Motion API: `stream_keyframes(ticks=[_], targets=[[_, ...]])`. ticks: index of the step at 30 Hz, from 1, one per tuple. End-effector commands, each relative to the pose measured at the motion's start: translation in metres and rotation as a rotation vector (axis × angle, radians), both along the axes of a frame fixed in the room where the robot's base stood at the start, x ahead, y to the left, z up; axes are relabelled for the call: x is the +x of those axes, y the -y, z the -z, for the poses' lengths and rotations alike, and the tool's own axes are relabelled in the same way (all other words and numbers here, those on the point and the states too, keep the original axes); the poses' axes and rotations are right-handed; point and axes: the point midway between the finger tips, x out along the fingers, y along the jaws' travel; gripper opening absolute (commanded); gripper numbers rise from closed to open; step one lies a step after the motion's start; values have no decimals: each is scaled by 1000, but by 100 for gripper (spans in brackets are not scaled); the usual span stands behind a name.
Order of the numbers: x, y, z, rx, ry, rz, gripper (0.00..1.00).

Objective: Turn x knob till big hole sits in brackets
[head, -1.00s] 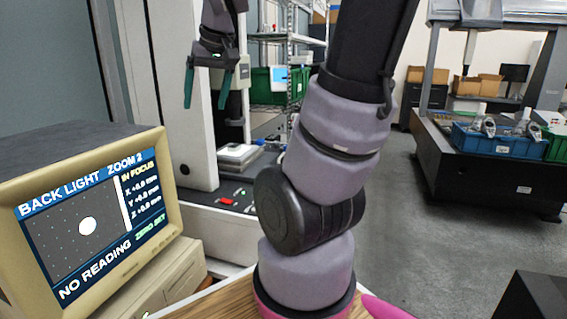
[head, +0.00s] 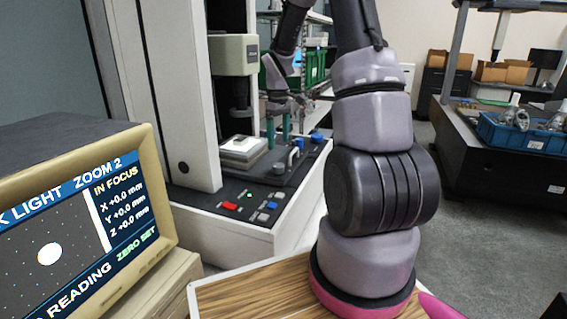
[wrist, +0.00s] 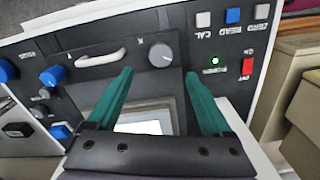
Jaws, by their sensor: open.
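The monitor (head: 140,170) at the left in the head view shows a white big hole (head: 50,253) among small dots. Its right part reads IN FOCUS and X, Y and Z at +0.0 mm; the left side is cut off and I see no brackets. My gripper (head: 278,132) hangs over the machine's control panel, teal fingers down, open and empty. In the wrist view my gripper (wrist: 159,75) has a grey round knob (wrist: 160,55) beyond and between its fingertips, seemingly apart from them. Its label is too small to read, so I cannot tell whether it is the x knob.
The panel also has blue knobs (wrist: 53,75), a pale handle (wrist: 100,57), a red button (wrist: 247,68) and several small buttons. The lit stage (head: 243,150) lies beside my gripper, under the machine's head (head: 235,55). A wooden top (head: 250,290) is in front.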

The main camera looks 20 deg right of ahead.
Motion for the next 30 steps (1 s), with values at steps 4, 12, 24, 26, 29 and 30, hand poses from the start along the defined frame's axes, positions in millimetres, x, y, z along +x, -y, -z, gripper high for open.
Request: stream_keyframes(ticks=[4,12,24,26,29,30], targets=[[-2,-1,29,2,-7,0,84],[-1,-1,76,1,-4,0,84],[-1,0,95,1,0,3,84],[-1,0,95,1,0,3,84],[-1,0,94,1,0,2,65],[-1,0,94,1,0,2,50]])
